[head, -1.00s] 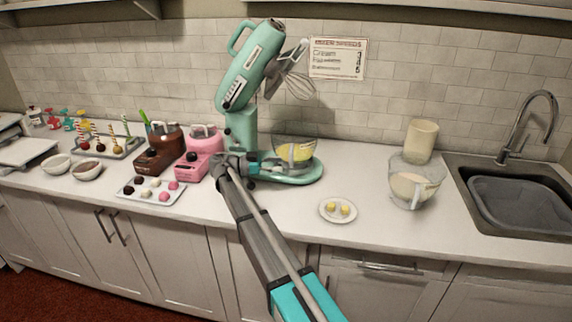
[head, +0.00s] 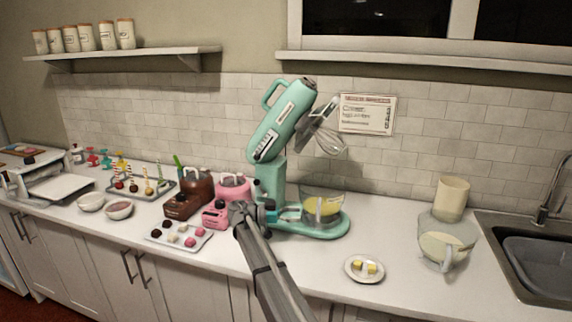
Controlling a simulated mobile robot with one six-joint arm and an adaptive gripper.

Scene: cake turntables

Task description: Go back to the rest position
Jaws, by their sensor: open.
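My gripper (head: 256,207) is at the far end of my arm, over the counter in front of the teal stand mixer (head: 277,135). It is small in this view and its fingers are partly hidden by the arm; it looks empty. A clear bowl with yellow contents (head: 322,206) stands on the mixer base, right of my gripper. A pink melting pot (head: 216,214) is just left of my gripper; whether they touch I cannot tell.
A brown pot (head: 190,200), a sweets tray (head: 158,240) and two small bowls (head: 90,203) stand left. A plate with yellow pieces (head: 351,275), a jug (head: 446,240), a canister (head: 452,198) and a sink (head: 500,262) are right. A shelf (head: 130,53) hangs above.

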